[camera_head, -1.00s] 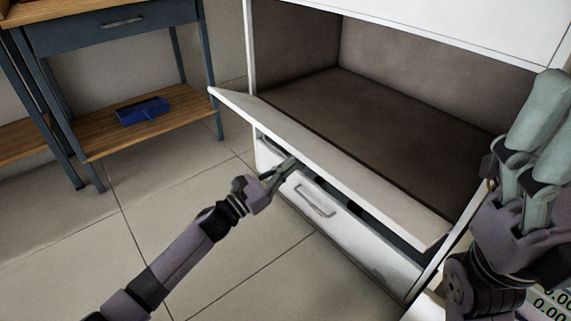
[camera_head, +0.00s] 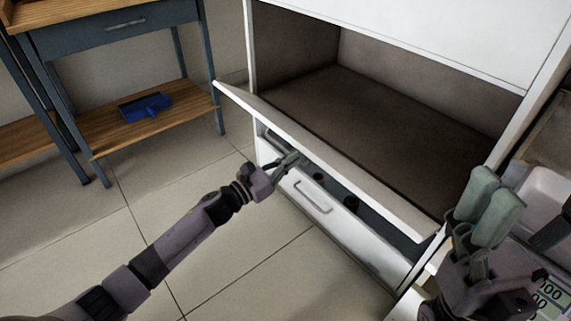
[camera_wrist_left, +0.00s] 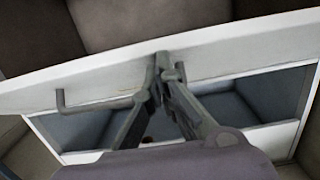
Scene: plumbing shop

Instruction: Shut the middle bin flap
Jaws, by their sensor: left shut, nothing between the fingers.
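The middle bin flap (camera_head: 330,155) is white and hangs open, tilted outward from the cabinet, with the dark bin interior (camera_head: 375,120) exposed behind it. In the left wrist view the flap (camera_wrist_left: 235,50) crosses the picture as a white panel, with a grey bar handle (camera_wrist_left: 95,105) on its outer face. My left gripper (camera_head: 297,158) is shut and empty under the flap's outer side. In the left wrist view its fingertips (camera_wrist_left: 163,62) are together against or very close to the panel; contact cannot be told. My right gripper (camera_head: 490,203) is raised at the right, apart from the flap.
Below the flap, a lower white bin front (camera_head: 335,222) with a handle stands partly open, showing small dark round items inside. A blue workbench (camera_head: 110,35) with a blue dustpan-like object (camera_head: 145,107) is at left. A white basin (camera_head: 545,190) is at right. Floor before the cabinet is clear.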

